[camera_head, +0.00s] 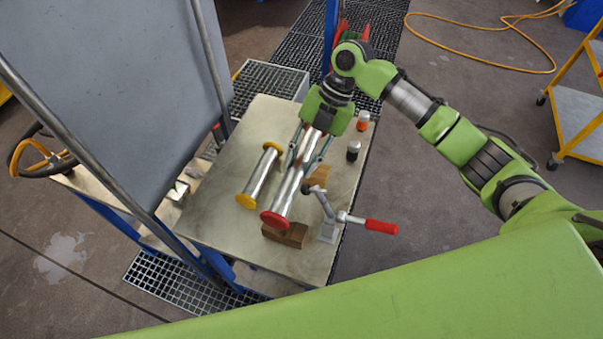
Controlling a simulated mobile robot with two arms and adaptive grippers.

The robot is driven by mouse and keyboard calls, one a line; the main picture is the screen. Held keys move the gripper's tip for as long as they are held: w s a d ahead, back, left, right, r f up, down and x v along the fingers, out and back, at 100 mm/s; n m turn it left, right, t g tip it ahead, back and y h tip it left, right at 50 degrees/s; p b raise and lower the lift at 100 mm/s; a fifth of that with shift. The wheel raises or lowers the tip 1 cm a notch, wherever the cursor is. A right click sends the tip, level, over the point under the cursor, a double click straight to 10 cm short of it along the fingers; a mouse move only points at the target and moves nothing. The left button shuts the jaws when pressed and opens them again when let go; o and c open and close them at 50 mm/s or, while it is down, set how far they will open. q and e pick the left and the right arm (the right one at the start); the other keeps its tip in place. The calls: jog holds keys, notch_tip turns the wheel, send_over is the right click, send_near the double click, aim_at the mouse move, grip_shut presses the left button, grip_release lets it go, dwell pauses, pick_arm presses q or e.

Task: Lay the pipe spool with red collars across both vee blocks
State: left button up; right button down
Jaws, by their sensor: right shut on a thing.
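The pipe spool with red collars (287,190) is a shiny steel tube that slants over the table. Its near red collar (273,220) is in plain view; its far end is hidden by my right gripper. My right gripper (306,160) points down and is shut on the spool's upper part. The near vee block (287,236), brown, lies just below and beside the near collar. The other vee block (319,177), also brown, shows just right of the tube, partly hidden. I cannot tell whether the spool touches either block. My left gripper is not in view.
A spool with yellow collars (260,176) lies left of the red one. A toggle clamp with a red handle (381,227) stands right of the blocks. Orange (362,121) and black (353,151) capped bottles stand at the table's (217,222) right edge. A grey panel (110,85) rises at left.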

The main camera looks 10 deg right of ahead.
aim_at(301, 170)
jog(key=f, duration=0.2)
jog(key=f+b, duration=0.1)
jog(key=shift+w+f, duration=0.25)
jog(key=shift+f, duration=0.15)
jog(key=shift+s, duration=0.1)
jog(key=shift+f+b, duration=2.45)
jog(key=shift+f, duration=1.1)
jog(key=shift+f+b, duration=0.3)
jog(key=shift+f, duration=0.1)
